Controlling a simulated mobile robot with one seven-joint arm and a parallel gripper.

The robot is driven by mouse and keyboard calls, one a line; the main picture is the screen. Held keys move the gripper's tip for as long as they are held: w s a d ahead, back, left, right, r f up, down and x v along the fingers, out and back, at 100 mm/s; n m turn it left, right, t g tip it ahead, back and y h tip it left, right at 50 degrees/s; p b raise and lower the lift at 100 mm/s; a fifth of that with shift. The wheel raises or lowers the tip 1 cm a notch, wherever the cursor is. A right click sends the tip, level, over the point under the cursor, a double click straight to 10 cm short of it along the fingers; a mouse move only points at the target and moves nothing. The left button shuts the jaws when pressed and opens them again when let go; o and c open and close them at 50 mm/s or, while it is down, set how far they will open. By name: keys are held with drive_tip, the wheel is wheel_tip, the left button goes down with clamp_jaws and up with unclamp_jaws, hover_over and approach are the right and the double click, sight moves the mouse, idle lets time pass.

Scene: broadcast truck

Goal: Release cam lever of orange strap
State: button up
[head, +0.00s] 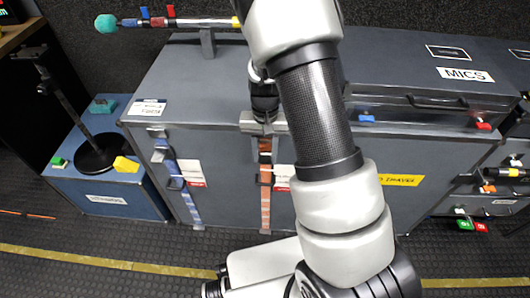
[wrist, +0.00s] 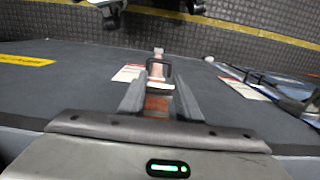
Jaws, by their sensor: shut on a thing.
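The orange strap (head: 265,195) hangs down the front of a large grey case, with a pale buckle part on it below my gripper. My gripper (head: 264,122) points down at the strap's upper part, at the case's top front edge. In the wrist view, the two fingers of my gripper (wrist: 159,80) stand on either side of the orange strap (wrist: 157,103). They are shut on the cam lever (wrist: 158,68), a dark frame-like piece over the strap. The exact contact is hard to make out.
A blue strap (head: 191,206) with its own buckle runs down the case (head: 230,180) to the left. A blue box (head: 110,190) with a black stand is further left. A MICS case (head: 430,95) lies on the right. My arm hides the middle.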

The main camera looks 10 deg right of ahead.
drive_tip(key=shift+w+g, duration=0.1)
drive_tip(key=shift+g, duration=0.2)
drive_tip(key=o, duration=1)
drive_tip(key=shift+o, duration=0.2)
wheel_tip(320, 180, up, 18)
drive_tip(key=w+p, duration=0.1)
drive_tip(key=p, duration=0.3)
drive_tip(key=shift+w+d+f+p, duration=0.25)
drive_tip(key=shift+w+d+p, duration=0.05)
drive_tip(key=shift+w+p, duration=0.1)
